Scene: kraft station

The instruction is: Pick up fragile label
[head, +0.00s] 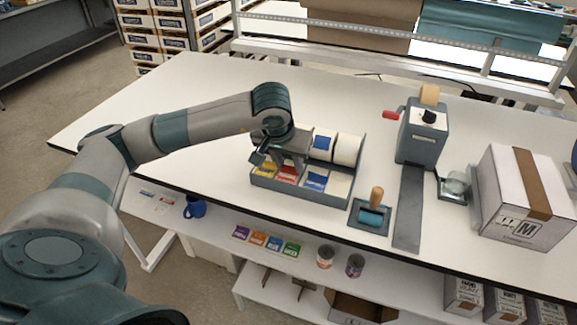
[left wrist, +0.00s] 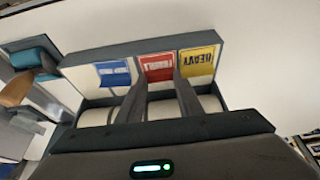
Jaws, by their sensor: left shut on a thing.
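A grey label dispenser (head: 300,192) stands on the white table, with coloured labels along its front. The red fragile label (head: 287,172) is between a yellow label (head: 265,166) and a blue one (head: 316,180). In the left wrist view the red label (left wrist: 158,67) appears between the finger ends, its print inverted and hard to read. My left gripper (head: 285,160) reaches down over the dispenser and is shut on the red label, which is still at the dispenser front. The fingers partly hide the rolls behind. My right gripper is out of view.
Right of the dispenser are a wooden-handled roller (head: 374,208), a grey tape machine (head: 422,135) and a white carton (head: 520,200). A shelf (head: 222,220) below the front edge holds cards, cups and boxes. The table's left side is clear.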

